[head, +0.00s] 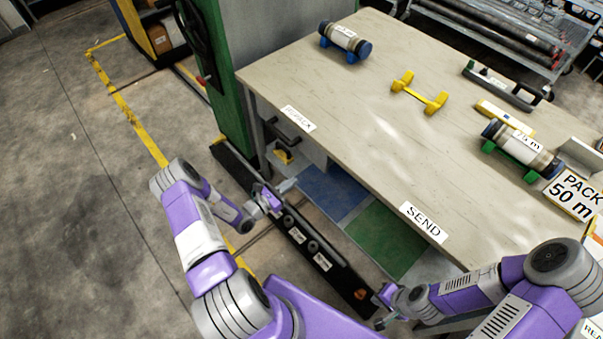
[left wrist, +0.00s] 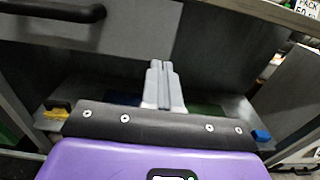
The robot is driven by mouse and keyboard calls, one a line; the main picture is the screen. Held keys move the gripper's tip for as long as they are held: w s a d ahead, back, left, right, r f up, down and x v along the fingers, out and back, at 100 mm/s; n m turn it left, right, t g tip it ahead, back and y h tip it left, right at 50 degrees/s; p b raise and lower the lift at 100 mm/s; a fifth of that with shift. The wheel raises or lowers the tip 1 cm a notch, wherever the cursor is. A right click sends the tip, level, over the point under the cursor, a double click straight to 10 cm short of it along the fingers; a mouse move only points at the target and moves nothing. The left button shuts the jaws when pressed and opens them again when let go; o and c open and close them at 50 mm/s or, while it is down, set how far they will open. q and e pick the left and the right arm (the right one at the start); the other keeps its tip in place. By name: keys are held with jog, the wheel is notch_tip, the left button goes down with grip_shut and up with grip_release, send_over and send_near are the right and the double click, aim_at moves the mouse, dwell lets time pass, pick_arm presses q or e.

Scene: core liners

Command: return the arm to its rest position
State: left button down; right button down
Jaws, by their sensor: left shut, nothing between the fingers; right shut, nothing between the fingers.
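My left gripper (head: 284,186) is shut and empty, held low beside the near-left side of the table (head: 330,110), below the level of its top. In the left wrist view its two grey fingers (left wrist: 163,85) are pressed together with nothing between them, in front of the dark space under the table. My left arm (head: 200,235) comes in from the lower left, bent, with purple and white links. My right arm (head: 470,290) is bent at the lower right, in front of the SEND edge; its gripper (head: 380,300) is small and partly hard to make out.
On the table are a core liner on blue supports (head: 345,42), an empty yellow cradle (head: 420,92), and a liner marked 75 m on green supports (head: 522,145). A PACK 50 m sign (head: 573,195) stands at right. A green post (head: 225,75) rises left of the table. Open floor (head: 60,170) lies left.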

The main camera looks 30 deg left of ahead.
pick_arm(q)
jog(key=shift+v, duration=1.15)
jog(key=s+d+m+g+h, duration=0.3)
jog(key=d+m+g+h, duration=0.25)
jog(key=d, duration=0.55)
jog(key=s+d+f+m+g+y, duration=0.1)
jog(key=s+d+m+g+y, duration=0.2)
jog(key=m, duration=0.9)
jog(key=s+d+f+m+g+y, duration=0.2)
jog(key=s+d+m+g+y, duration=0.2)
jog(key=s+d+m+g, duration=0.4)
jog(key=shift+s+d+f+m, duration=0.25)
jog(key=shift+s+d+m, duration=0.25)
jog(key=shift+s+m, duration=1.35)
jog(key=shift+w, duration=0.2)
